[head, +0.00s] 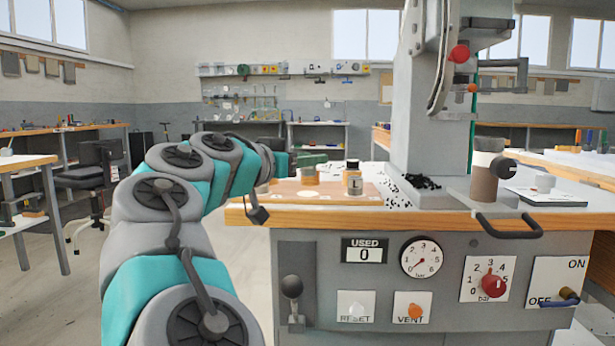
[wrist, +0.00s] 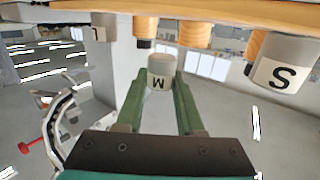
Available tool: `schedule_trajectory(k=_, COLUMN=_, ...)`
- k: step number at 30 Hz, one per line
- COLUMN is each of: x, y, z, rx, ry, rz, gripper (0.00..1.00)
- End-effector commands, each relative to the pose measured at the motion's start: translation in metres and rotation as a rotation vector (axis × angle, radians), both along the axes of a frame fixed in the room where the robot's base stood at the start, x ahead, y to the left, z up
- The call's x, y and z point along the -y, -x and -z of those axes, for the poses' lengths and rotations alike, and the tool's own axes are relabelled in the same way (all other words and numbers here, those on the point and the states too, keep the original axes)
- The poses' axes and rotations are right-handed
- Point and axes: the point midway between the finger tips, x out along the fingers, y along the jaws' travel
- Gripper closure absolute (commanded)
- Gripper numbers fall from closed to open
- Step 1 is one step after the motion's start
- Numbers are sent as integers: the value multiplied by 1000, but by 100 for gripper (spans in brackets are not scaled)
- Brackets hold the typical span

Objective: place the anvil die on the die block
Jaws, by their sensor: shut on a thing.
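In the wrist view, which is upside down, my gripper (wrist: 160,84) has two green fingers shut on a grey cylindrical die (wrist: 161,65) with a white label that reads M. The held die is at the fingertips, apart from the bench edge in that view. In the head view my arm reaches toward the left of the press bench, and the held die cannot be made out there. A brownish upright cylinder (head: 484,184) with a grey top stands at the press; I cannot tell whether it is the die block.
A die marked L (head: 354,184) stands on the bench's brown mat (head: 372,191); a die marked S (wrist: 282,76) shows in the wrist view. The press column (head: 430,120) rises right of them, with black bits (head: 424,182) at its foot. A black handle (head: 508,228) juts from the bench front.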

Motion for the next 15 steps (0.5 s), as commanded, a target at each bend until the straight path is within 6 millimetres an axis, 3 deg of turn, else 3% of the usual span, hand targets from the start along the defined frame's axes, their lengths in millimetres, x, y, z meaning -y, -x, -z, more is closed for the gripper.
schedule_trajectory(k=9, x=-1, y=1, z=32, rx=-1, ry=3, rz=1, gripper=100)
schedule_trajectory(k=15, x=-1, y=1, z=33, rx=0, ry=1, rz=0, gripper=100)
